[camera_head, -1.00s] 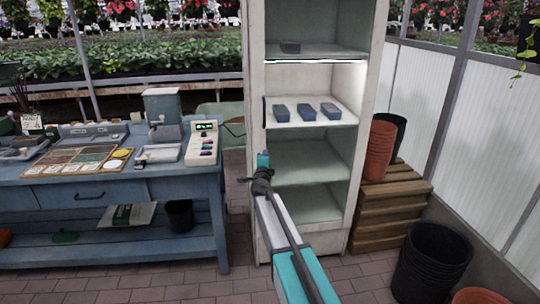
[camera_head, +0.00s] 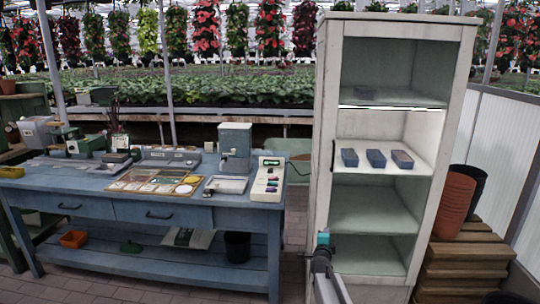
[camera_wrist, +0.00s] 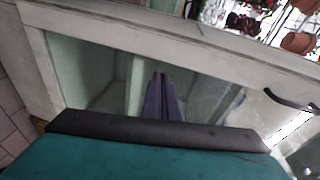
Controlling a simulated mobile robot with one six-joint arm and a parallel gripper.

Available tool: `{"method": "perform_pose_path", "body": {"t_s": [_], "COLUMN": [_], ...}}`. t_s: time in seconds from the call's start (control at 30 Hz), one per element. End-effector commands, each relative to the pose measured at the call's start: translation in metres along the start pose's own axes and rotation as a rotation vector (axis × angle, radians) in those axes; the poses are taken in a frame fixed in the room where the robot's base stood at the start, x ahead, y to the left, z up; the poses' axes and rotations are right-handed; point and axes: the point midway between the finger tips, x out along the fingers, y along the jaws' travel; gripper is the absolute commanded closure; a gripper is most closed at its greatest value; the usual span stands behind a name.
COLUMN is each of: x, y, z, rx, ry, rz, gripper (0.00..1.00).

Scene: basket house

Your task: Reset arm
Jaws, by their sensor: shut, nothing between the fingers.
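My gripper shows in the wrist view (camera_wrist: 161,80) as two dark fingers close together, shut and empty. In the head view, the teal and grey end of my arm is in front of the cabinet's lower left side, and the fingers are too small to make out. The white cabinet (camera_head: 326,150) has open shelves. In the wrist view, the cabinet (camera_wrist: 150,22) appears tilted beyond the fingers. I cannot tell the exact gap between them.
A blue workbench (camera_head: 250,215) with tools stands left. Wooden crates (camera_head: 462,268) and brown pots (camera_head: 453,205) are at right.

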Motion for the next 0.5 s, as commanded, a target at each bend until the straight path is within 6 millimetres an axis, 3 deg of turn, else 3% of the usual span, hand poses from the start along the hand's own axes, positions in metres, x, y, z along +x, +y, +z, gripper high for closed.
{"method": "perform_pose_path", "body": {"t_s": [0.27,0.5], "x": [-0.05,-0.111], "y": [0.101,0.191], "z": [0.023,0.047], "rx": [-0.164,-0.343], "ry": [-0.129,-0.308], "rz": [0.119,0.245], "gripper": [1.0,1.0]}}
